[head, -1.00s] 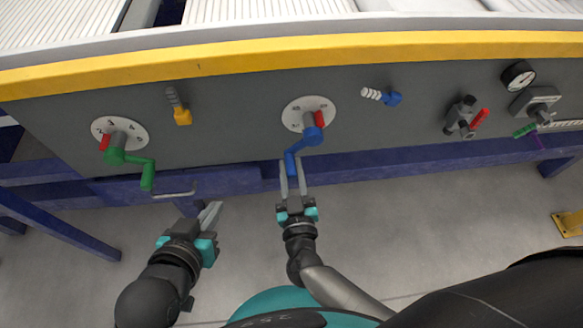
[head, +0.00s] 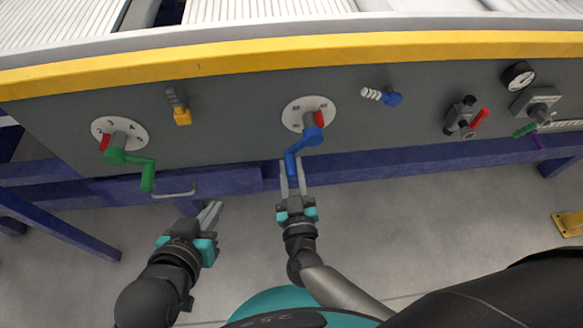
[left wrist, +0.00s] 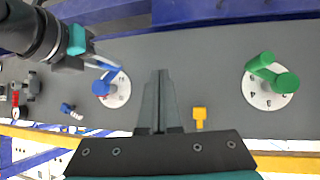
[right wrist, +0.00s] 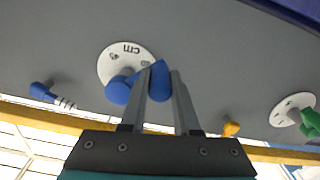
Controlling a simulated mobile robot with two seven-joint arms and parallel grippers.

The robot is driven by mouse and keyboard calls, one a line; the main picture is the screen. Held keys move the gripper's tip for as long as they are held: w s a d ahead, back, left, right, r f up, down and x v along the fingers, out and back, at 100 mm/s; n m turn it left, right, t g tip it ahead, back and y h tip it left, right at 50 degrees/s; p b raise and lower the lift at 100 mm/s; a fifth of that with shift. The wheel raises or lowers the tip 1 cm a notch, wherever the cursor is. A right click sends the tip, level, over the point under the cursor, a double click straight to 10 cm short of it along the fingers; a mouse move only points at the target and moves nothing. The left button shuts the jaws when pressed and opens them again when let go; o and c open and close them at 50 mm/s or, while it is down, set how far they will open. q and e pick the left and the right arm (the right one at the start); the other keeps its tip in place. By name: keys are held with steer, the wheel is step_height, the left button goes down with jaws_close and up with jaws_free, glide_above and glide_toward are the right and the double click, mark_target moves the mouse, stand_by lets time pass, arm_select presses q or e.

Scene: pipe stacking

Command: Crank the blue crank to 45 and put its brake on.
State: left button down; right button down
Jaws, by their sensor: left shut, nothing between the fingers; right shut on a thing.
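The blue crank (head: 305,145) sits on a round white dial (head: 309,106) with a red pointer (head: 319,118). Its handle hangs down and to the left. My right gripper (head: 293,172) is shut on the blue crank's handle; the right wrist view shows the handle (right wrist: 159,86) between the fingers. The dial's numbers are too small to read surely. The blue brake lever (head: 392,99), with a white ribbed tip, is right of the dial. It also shows in the right wrist view (right wrist: 42,91). My left gripper (head: 210,212) is shut and empty, below the panel.
A green crank (head: 132,159) on its own dial and a yellow lever (head: 182,116) are at the left. A red-handled valve (head: 478,119), a gauge (head: 518,76) and a green handle (head: 525,130) are at the right.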

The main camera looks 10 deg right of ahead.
mark_target(292, 167)
stand_by(0.3)
